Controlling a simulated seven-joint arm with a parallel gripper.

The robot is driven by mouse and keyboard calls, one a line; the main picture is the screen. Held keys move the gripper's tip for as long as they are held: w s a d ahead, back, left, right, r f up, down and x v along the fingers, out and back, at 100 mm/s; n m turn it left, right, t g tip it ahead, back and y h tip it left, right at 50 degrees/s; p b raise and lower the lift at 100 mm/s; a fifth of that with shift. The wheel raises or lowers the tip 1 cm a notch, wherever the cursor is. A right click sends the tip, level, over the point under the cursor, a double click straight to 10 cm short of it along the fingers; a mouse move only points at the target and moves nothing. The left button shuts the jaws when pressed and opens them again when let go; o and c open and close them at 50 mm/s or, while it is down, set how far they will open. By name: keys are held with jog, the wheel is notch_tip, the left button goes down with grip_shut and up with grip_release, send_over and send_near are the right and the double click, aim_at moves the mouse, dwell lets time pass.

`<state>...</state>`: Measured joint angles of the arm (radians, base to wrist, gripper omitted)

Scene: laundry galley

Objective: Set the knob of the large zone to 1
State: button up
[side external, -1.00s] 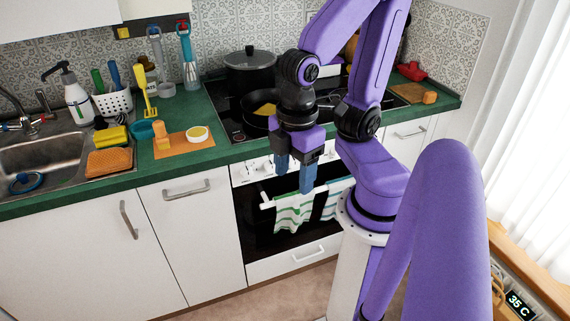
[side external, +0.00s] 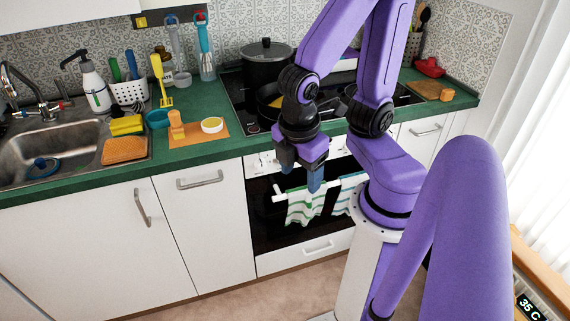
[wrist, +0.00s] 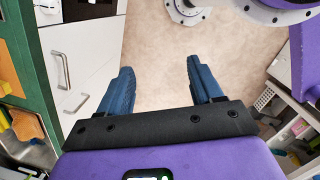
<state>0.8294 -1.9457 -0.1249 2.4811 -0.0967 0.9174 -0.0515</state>
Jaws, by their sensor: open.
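The white oven control panel (side external: 250,168) runs below the green counter edge, above the dark oven door. A few white knobs (side external: 262,161) show at its left end; their settings are too small to read. I cannot tell which is the large zone's knob; my gripper and arm cover part of the panel. My gripper (side external: 300,174) is in front of the panel, pointing down, its blue fingers apart and empty. In the wrist view the open fingers (wrist: 160,75) have only floor between them; no knob shows there.
Striped towels (side external: 306,206) hang on the oven door handle just below my fingers. A black pot (side external: 266,66) and a pan stand on the hob (side external: 238,98). Cabinet handles (side external: 200,180) stick out at left. The floor (wrist: 160,40) before the oven is clear.

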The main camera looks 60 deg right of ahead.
jog(key=w+d+f+n+t+h, duration=0.35)
jog(key=d+f+n+h, duration=0.2)
jog(key=f+n, duration=0.45)
jog(key=w+d+f+n+t+h, duration=0.3)
jog(key=w+d+f+n+h, duration=0.3)
jog(key=f+n, duration=0.45)
jog(key=r+x, duration=0.1)
jog(key=x, duration=1.4)
jog(key=shift+s+d+r+h, duration=0.15)
jog(key=shift+d+h, duration=0.2)
jog(key=shift+d, duration=0.25)
jog(key=shift+c, duration=0.3)
jog(key=c, duration=1)
